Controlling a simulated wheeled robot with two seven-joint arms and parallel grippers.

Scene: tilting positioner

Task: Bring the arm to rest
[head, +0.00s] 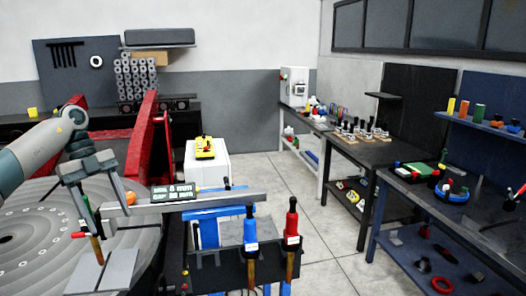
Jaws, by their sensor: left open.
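My left arm (38,145) comes in from the left, over the large round grey table (35,228) of the positioner. My left gripper (104,203) is open, its fingers pointing down above the right part of that table. The red frame (142,150) of the positioner rises behind the gripper. My right gripper is not in view.
A black holder (222,268) with a blue-handled tool (250,232) and a red-handled tool (291,228) stands right of the table. A grey bar (225,201) and a small sign (172,193) are close to the gripper. Workbenches (370,148) line the right wall; the floor (325,220) between is clear.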

